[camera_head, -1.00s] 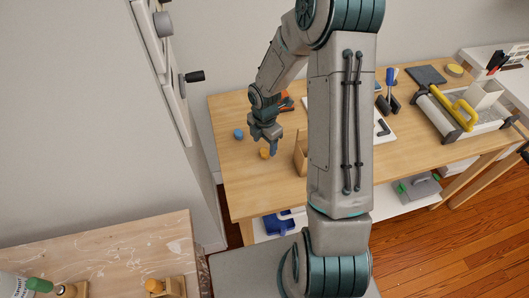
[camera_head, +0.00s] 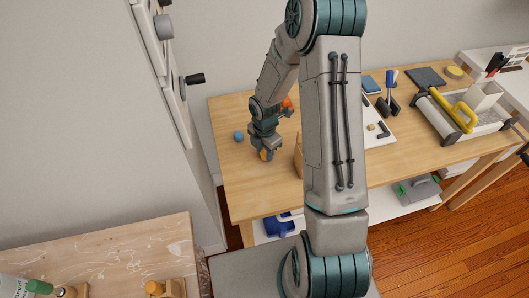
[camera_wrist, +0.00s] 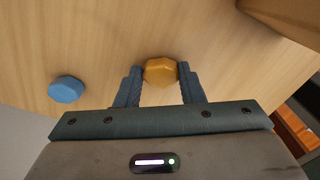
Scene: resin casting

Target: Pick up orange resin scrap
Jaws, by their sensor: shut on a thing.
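The orange resin scrap (camera_wrist: 160,71) is a small faceted lump. In the wrist view it sits between the two fingertips of my gripper (camera_wrist: 158,76), which touch it on both sides. In the head view the scrap (camera_head: 264,155) shows at the fingertips of my gripper (camera_head: 268,153), partly hidden by the fingers. My gripper is shut on the scrap at the wooden table top; I cannot tell whether the scrap is lifted off it.
A blue lump (camera_wrist: 66,89) lies on the wooden table (camera_head: 250,187), left of my gripper; it also shows in the head view (camera_head: 239,136). A wooden box (camera_head: 299,158) stands close to the right. A roller tray (camera_head: 455,115) is farther right. Bare table lies in front.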

